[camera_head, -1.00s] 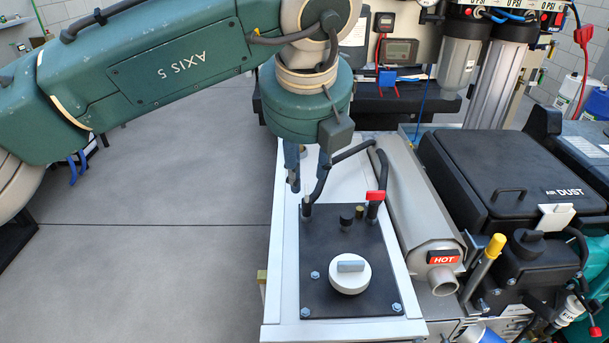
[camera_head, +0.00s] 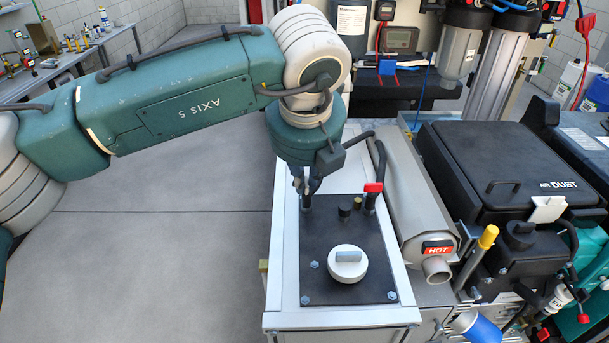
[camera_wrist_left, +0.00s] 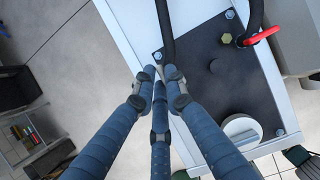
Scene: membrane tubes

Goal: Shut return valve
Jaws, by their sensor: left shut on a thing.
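A dark panel (camera_head: 330,265) lies on top of a white-framed box. Two black hoses rise from its far edge. The right hose carries a red handle (camera_head: 373,187), which also shows in the wrist view (camera_wrist_left: 262,36). The left hose (camera_wrist_left: 166,28) ends at a fitting near the panel's corner. My left gripper (camera_head: 306,190) points down at this fitting. Its blue-grey fingers (camera_wrist_left: 160,76) are closed around it and hide most of it. I cannot tell which part is labelled the return valve. My right gripper is not in view.
A grey cylinder marked HOT (camera_head: 418,200) lies close on the right, beside a black lidded case (camera_head: 490,165). The floor on the left is clear.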

